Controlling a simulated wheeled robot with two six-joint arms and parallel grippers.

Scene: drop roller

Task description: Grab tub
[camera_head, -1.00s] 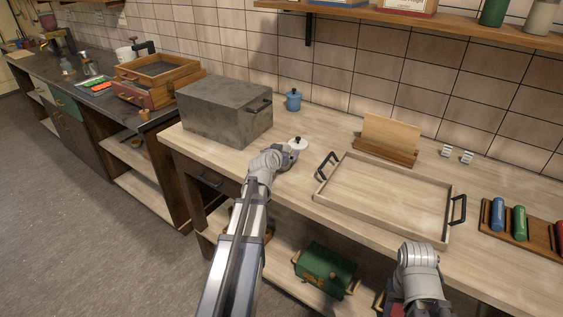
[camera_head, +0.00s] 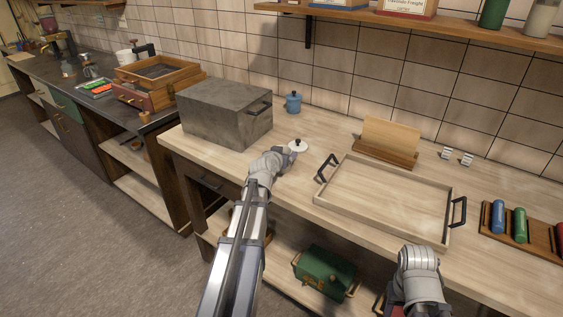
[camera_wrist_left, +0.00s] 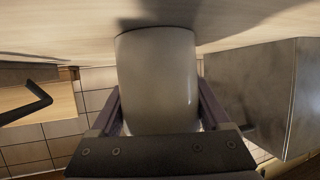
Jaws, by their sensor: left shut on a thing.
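The tub is a pale grey-white cylinder with a white lid and a small dark knob. In the head view its lid (camera_head: 298,147) shows just beyond my left gripper (camera_head: 289,153), which hides most of its body. In the left wrist view, which is upside down, the tub (camera_wrist_left: 157,75) fills the space between the two fingers of my left gripper (camera_wrist_left: 158,95), shut on its sides. A shadow lies at its base on the counter; I cannot tell whether it touches. My right arm shows at the lower right, but its gripper is out of sight.
A grey metal box (camera_head: 226,118) stands left of the tub, and a small blue pot (camera_head: 293,103) behind it. A wooden tray (camera_head: 385,202) with black handles lies to the right, with a board in a stand (camera_head: 388,143) behind. A green box (camera_head: 324,270) sits on the lower shelf.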

